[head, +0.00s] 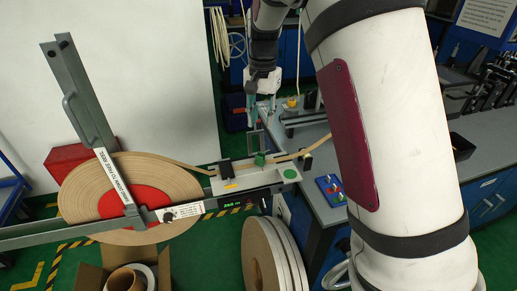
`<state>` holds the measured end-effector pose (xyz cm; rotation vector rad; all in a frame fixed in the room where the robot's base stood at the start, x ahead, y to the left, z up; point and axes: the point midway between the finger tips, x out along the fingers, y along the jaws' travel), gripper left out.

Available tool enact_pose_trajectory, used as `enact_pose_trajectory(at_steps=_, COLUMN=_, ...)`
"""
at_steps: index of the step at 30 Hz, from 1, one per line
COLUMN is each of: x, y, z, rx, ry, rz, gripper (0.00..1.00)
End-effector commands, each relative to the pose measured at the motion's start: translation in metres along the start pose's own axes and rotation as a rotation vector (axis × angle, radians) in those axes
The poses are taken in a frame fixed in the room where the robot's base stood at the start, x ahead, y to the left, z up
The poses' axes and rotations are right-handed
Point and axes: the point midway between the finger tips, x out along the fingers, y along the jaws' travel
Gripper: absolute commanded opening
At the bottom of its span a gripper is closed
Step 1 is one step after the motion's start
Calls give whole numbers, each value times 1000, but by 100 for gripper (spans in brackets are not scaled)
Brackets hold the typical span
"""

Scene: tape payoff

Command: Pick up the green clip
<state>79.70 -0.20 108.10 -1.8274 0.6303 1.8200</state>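The green clip (260,158) is small and block-like. It sits on the tape strip, on the pale plate (230,187) at the right end of the grey arm of the tape payoff. My gripper (260,115) points down above and behind the clip in the picture, apart from it. Its fingers look spread with nothing between them, though they are small in this view.
The large tape reel (165,185) with a red hub is at the left. A black block (226,170) stands left of the clip. Upright reels (262,255) and an open carton (90,277) are below. A grey bench (400,150) with a button box (330,188) is at the right.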

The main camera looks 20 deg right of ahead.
Motion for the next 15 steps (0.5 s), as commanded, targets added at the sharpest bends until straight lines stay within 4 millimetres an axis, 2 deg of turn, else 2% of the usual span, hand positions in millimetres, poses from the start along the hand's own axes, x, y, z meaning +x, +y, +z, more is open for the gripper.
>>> enact_pose_trajectory(at_steps=8, x=26, y=-5, z=-6, rx=17, ry=-2, rz=19, gripper=30)
enact_pose_trajectory(at_steps=15, x=71, y=-4, z=-5, rx=17, ry=-1, rz=20, gripper=30)
